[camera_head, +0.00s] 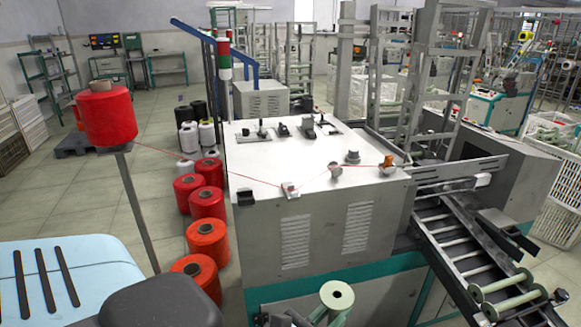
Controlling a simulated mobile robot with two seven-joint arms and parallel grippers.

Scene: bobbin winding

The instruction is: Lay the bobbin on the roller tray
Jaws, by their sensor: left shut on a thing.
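A pale green bobbin (336,297) stands roughly upright at the bottom middle, in front of the winding machine; its lower part is cut off by the picture edge. My left gripper (303,318) is shut on it from the left and shows only in part at the bottom edge. The sloping roller tray (459,251) runs down from the machine's right side. Two pale green bobbins or spools (500,284) lie across its lower end. The held bobbin is to the left of the tray and apart from it. My right gripper is not in view.
The white-topped winding machine (300,160) stands between the aisle and the tray. A red thread runs over it from a red yarn cone (105,117) on a pole. Several red cones (207,203) stand on the floor at its left. A light blue surface (75,275) fills the lower left.

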